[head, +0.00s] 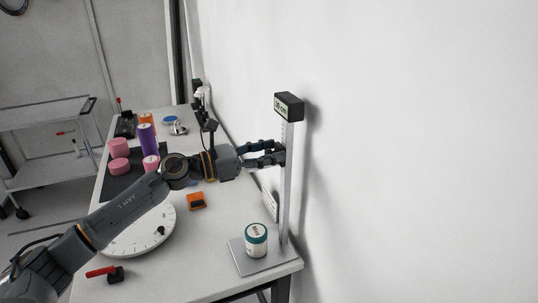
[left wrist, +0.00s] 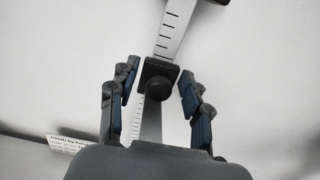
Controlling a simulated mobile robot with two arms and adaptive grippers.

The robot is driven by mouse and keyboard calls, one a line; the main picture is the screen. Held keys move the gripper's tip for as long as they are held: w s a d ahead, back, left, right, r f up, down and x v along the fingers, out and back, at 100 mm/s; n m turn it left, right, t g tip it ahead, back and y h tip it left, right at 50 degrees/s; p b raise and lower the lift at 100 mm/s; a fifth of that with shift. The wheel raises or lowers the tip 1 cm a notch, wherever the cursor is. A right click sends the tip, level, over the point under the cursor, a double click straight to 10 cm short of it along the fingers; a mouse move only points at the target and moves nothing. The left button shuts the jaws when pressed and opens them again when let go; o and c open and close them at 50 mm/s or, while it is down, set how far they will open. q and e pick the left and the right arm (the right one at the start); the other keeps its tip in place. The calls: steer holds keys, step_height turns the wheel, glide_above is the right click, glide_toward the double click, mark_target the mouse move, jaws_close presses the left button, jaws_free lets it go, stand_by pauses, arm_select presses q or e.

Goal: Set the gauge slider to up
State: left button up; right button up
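The height gauge (head: 286,205) is a light upright post on a flat plate, with a black display box (head: 288,106) reading about 30 cm on top. In the left wrist view the dark slider (left wrist: 158,82) with a round knob sits on the ruled post. My left gripper (head: 276,153) is at the post, about midway up. In the left wrist view its two blue-padded fingers (left wrist: 157,95) are apart, one on each side of the slider, with visible gaps. My right gripper is in neither view.
A white round turntable (head: 150,235), an orange block (head: 197,201) and pink and purple cylinders (head: 147,137) are on the table. The white wall is close behind the post.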

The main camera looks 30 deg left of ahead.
arm_select(q)
steer(key=shift+f, duration=0.2)
steer(key=shift+s+a+f, duration=0.1)
steer(key=shift+s+a, duration=0.3)
steer(key=shift+s, duration=0.05)
steer(key=v, duration=1.1)
steer(key=shift+d, duration=0.15)
